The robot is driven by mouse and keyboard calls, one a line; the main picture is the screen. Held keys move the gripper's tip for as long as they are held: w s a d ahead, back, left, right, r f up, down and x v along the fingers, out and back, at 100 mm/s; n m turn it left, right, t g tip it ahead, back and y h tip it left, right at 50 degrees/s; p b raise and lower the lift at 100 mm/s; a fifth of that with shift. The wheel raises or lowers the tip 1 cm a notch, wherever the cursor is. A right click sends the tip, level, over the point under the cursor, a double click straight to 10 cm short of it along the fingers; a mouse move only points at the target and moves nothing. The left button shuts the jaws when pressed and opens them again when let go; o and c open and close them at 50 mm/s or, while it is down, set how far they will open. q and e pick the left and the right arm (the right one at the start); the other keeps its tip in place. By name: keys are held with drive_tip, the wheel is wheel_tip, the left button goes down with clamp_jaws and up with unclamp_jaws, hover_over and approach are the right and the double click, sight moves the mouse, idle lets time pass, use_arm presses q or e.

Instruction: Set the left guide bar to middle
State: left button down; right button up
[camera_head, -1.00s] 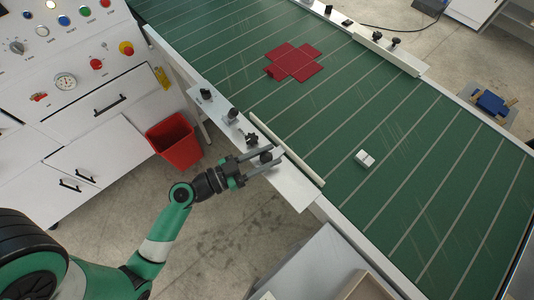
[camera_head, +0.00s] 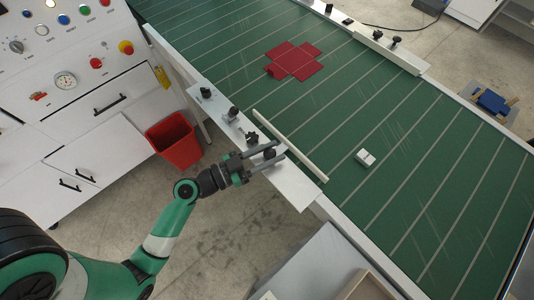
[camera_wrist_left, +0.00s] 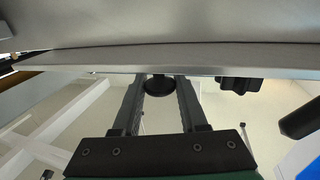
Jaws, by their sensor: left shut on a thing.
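The left guide bar (camera_head: 290,146) is a long pale bar lying over the near-left edge of the green conveyor belt. Black knobs stand on the metal plate (camera_head: 295,189) beside it. My left gripper (camera_head: 281,150) reaches over this plate, shut on the black knob (camera_head: 269,153) nearest the plate's lower end. In the left wrist view, the fingers stand on either side of the round black knob (camera_wrist_left: 160,86), below a grey metal edge (camera_wrist_left: 160,58). The knob's far side is hidden. My right gripper is not in view.
A flat red cross-shaped blank (camera_head: 293,61) and a small white block (camera_head: 365,157) lie on the belt (camera_head: 400,130). Another guide bar (camera_head: 392,52) is on the far side. A red bin (camera_head: 174,141) and a white control cabinet (camera_head: 75,130) stand at left.

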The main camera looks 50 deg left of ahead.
use_arm(q)
drive_tip(key=shift+w+a, duration=0.1)
drive_tip(key=shift+w, duration=1)
drive_tip(key=shift+s, duration=0.15)
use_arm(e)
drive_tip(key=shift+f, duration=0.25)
use_arm(q)
drive_tip(key=shift+c, duration=2.2)
unclamp_jaws()
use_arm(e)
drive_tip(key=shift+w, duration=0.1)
